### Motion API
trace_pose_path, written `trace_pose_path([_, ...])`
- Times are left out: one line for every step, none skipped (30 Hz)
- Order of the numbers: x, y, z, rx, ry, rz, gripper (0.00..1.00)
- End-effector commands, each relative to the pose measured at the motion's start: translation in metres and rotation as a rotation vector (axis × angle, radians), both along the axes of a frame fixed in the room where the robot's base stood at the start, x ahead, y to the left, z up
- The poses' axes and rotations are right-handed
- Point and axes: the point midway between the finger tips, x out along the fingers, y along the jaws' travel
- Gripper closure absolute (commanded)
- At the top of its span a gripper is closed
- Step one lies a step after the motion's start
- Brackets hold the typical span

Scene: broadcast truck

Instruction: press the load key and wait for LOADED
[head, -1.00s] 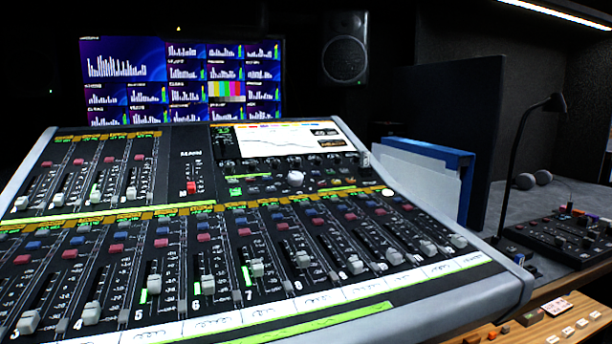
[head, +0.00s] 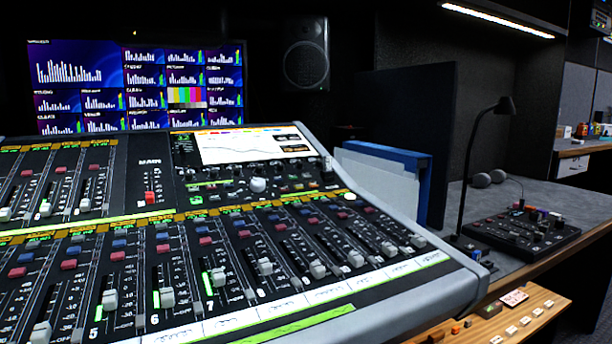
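No key labelled load can be read in the head view. A wooden panel (head: 478,328) at the lower right carries several small white keys (head: 511,330), an orange key (head: 456,329) and a small card with red marks (head: 514,298). Their lettering is too small to read. No LOADED message can be made out on the multi-picture monitor (head: 78,72) or the console's own screen (head: 250,146). My gripper is not in view.
A large mixing console (head: 397,291) fills the left and middle. Blue and white folders (head: 423,190) stand behind its right edge. A desk lamp (head: 479,150) and a small black control box (head: 521,235) stand on the grey desk at right. A speaker (head: 306,55) is behind.

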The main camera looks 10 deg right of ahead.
Motion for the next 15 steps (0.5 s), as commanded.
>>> trace_pose_path([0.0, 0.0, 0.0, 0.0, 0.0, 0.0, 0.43])
trace_pose_path([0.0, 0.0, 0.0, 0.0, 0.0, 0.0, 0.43])
trace_pose_path([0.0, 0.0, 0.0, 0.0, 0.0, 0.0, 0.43])
trace_pose_path([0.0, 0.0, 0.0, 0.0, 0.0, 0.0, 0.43])
trace_pose_path([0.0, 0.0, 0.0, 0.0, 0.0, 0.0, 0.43])
trace_pose_path([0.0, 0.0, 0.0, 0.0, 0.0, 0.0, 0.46])
trace_pose_path([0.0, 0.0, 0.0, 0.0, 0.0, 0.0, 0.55])
trace_pose_path([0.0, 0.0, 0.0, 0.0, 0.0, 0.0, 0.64])
trace_pose_path([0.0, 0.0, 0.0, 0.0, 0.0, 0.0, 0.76])
trace_pose_path([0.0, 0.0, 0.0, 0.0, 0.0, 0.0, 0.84])
trace_pose_path([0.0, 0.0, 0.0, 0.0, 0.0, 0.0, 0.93])
trace_pose_path([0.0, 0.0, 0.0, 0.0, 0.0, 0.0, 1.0])
trace_pose_path([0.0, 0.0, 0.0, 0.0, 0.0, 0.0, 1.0])
trace_pose_path([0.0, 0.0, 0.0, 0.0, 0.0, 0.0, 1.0])
trace_pose_path([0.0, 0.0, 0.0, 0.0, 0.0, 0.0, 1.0])
